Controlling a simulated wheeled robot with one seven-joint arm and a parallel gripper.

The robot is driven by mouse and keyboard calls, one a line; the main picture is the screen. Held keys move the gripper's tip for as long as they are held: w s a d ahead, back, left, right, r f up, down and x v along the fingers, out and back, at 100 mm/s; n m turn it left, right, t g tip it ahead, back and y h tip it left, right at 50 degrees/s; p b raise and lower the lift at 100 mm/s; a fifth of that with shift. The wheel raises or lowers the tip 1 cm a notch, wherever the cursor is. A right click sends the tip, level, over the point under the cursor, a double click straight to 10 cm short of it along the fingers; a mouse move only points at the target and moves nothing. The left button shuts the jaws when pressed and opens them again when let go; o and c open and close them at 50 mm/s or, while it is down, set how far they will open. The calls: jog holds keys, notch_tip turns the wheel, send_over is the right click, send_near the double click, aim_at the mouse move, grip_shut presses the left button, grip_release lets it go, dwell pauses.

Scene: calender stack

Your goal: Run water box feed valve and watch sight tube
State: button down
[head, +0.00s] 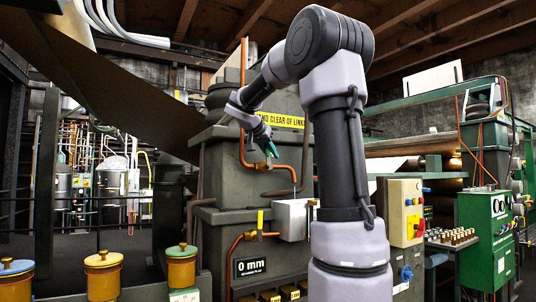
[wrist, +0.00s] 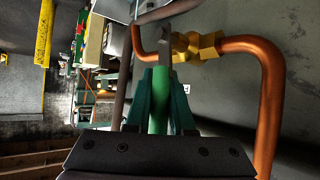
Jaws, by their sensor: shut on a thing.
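The feed valve has a brass body (wrist: 197,46) on a bent copper pipe (wrist: 266,95), close ahead in the wrist view. Its lever has a green grip (wrist: 158,112) and a grey end towards the pipe. My gripper (wrist: 160,85) has its teal fingers on both sides of that grip and is shut on it. In the head view my gripper (head: 267,147) is at the copper pipe (head: 243,140) on the front of the large green-grey machine housing; the brass valve body (head: 262,166) shows just below the fingers. I cannot make out a sight tube in either view.
A second brass valve with a yellow lever (head: 260,222) sits lower, beside a white box (head: 291,218). A "0 mm" plate (head: 250,267) is below. Yellow pots (head: 103,272) stand front left. A yellow switch box (head: 405,212) and green control cabinet (head: 486,240) are right.

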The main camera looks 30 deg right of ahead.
jog(key=shift+d+f+m+y, duration=0.1)
jog(key=shift+d+m+y, duration=0.3)
jog(key=shift+y, duration=0.5)
jog(key=shift+d+g, duration=0.1)
jog(key=shift+g, duration=0.2)
jog(key=c, duration=0.8)
grip_release()
jog(key=v, duration=1)
jog(key=shift+s+r, duration=0.2)
jog(key=shift+s, duration=0.05)
